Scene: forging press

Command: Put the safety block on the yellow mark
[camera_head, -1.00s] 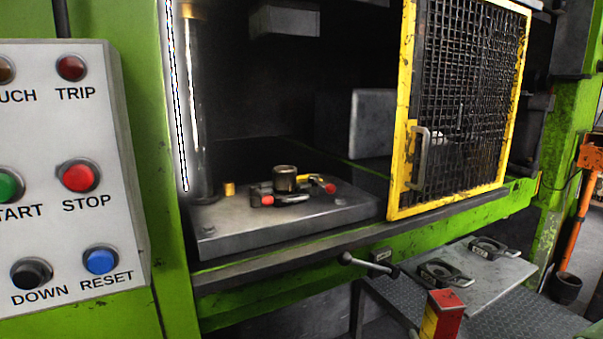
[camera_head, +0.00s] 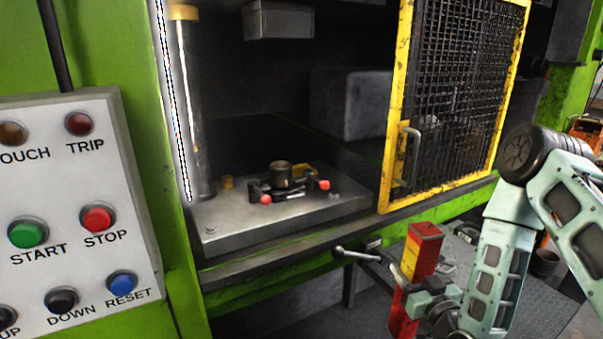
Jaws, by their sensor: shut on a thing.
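The safety block (camera_head: 422,243) is a tall red post with a yellow band, slightly tilted in the picture, in front of the press at lower centre right. My gripper (camera_head: 408,287) is shut on its middle from the right; the fingertips are partly hidden. The block is outside the press opening, right of the lever.
A dark holder with red-tipped handles (camera_head: 322,185) surrounds the die on the bed. A yellow-framed mesh guard (camera_head: 393,150) covers the opening's right side. A lever (camera_head: 355,254) juts out below the bed edge. The button panel (camera_head: 75,210) stands at left. The upper ram (camera_head: 280,22) hangs above.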

